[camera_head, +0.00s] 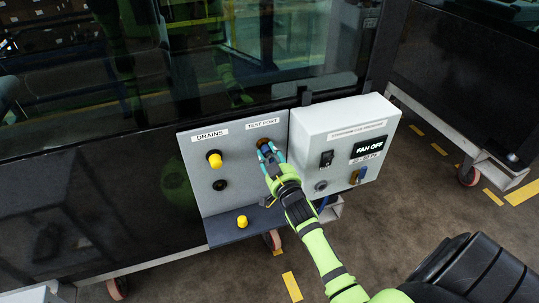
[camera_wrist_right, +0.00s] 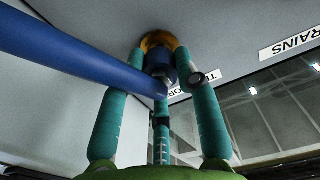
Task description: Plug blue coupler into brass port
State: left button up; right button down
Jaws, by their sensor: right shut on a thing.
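The brass port (camera_head: 262,142) is on the grey panel under the TEST PORT label. In the right wrist view the brass port (camera_wrist_right: 159,41) shows as a ring around the front of the blue coupler (camera_wrist_right: 158,60). The coupler is in line with the port and appears to meet it; how far in it sits is hidden. A thick blue hose (camera_wrist_right: 80,58) runs from it to the left. My right gripper (camera_head: 268,153) is in front of the port. Its teal fingers (camera_wrist_right: 165,85) are shut around the coupler. My left gripper is not in view.
Left of the port, under DRAINS, are a yellow cap (camera_head: 214,159) and a dark fitting (camera_head: 220,185). Another yellow cap (camera_head: 242,221) stands on the dark shelf (camera_head: 230,233). A white control box (camera_head: 350,120) with a switch and FAN OFF display juts out at right.

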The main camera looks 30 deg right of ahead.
jog(key=shift+w+d, duration=0.1)
jog(key=shift+w, duration=0.4)
jog(key=c, duration=0.8)
grip_release()
jog(key=shift+s, duration=0.1)
jog(key=v, duration=1.1)
jog(key=shift+s, duration=0.4)
jog(key=o, duration=0.8)
